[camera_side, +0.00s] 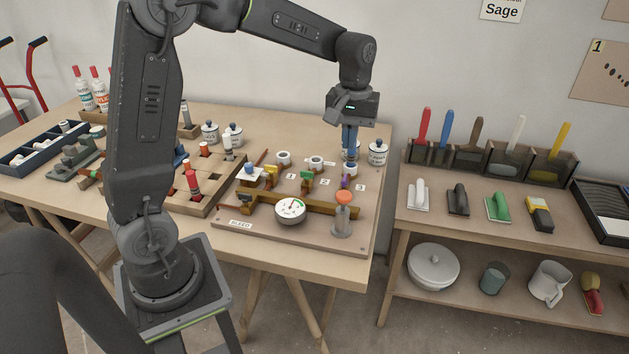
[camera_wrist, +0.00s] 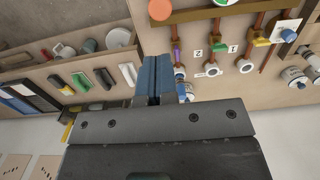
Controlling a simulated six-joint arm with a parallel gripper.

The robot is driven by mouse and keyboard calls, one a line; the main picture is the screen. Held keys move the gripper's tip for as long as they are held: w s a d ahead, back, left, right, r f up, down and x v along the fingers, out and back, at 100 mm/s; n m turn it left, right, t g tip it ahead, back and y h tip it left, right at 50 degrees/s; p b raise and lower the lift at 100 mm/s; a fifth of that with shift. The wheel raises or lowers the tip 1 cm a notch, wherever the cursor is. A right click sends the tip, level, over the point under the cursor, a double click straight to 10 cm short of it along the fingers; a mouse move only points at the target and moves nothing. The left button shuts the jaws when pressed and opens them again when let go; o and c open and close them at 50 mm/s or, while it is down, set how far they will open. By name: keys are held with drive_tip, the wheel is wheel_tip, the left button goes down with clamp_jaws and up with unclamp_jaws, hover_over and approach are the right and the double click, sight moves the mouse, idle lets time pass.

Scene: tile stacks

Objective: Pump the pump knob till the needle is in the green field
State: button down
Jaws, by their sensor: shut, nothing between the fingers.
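The orange pump knob (camera_side: 344,197) sits on a grey cylinder at the near right corner of the pipe board (camera_side: 243,212); it also shows at the top edge of the wrist view (camera_wrist: 160,10). The round white gauge (camera_side: 290,209) is left of it, with a green field on its dial; the needle is too small to read surely. My gripper (camera_side: 350,153) points down with blue fingers together and empty, above the board's far right part, behind and above the knob. The fingers also show in the wrist view (camera_wrist: 153,100).
A lidded white jar (camera_side: 377,153) stands behind the board. A shelf (camera_side: 470,232) with tools is at the right.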

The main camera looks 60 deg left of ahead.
sight(344, 193)
wheel_tip(344, 193, up, 3)
drive_tip(key=shift+f, duration=0.15)
drive_tip(key=f, duration=1.4)
drive_tip(key=shift+s+d, duration=0.3)
drive_tip(key=shift+s, duration=0.05)
drive_tip(key=shift+f, duration=0.15)
drive_tip(key=shift+f, duration=1.45)
wheel_tip(344, 193, up, 14)
drive_tip(key=shift+w+a+r, duration=0.2)
drive_tip(key=shift+w+a, duration=0.05)
drive_tip(key=shift+w, duration=0.1)
